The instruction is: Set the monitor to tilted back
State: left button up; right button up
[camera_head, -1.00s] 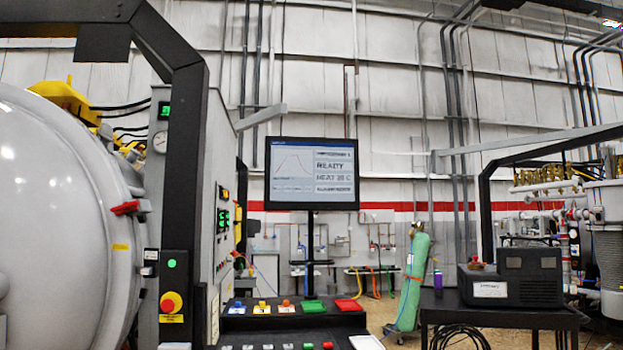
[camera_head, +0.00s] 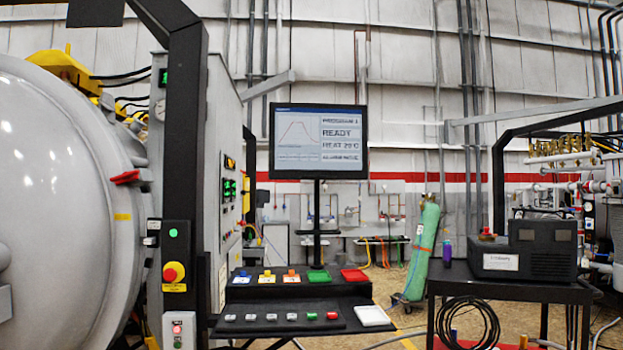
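The monitor (camera_head: 319,141) stands on a thin dark post (camera_head: 317,220) at the back of the control console (camera_head: 293,297). Its lit screen faces me and shows a curve on the left and text including "READY" on the right. It looks about upright, though I cannot tell its exact tilt from the front. Neither of my grippers shows in the head view.
The console carries several coloured buttons and a white pad (camera_head: 372,316). A big grey furnace vessel (camera_head: 65,210) and a dark frame post (camera_head: 184,150) stand at left. A green gas cylinder (camera_head: 423,250) and a black cart (camera_head: 510,290) are at right.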

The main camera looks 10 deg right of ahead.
aim_at(308, 141)
jog(key=i+l+u, duration=0.3)
jog(key=l, duration=0.3)
jog(key=i+l+u, duration=0.15)
jog(key=l, duration=0.2)
jog(key=i+l+u, duration=0.15)
jog(key=l, duration=0.25)
jog(key=i+l+u, duration=0.1)
jog(key=l, duration=0.25)
jog(key=i, duration=0.05)
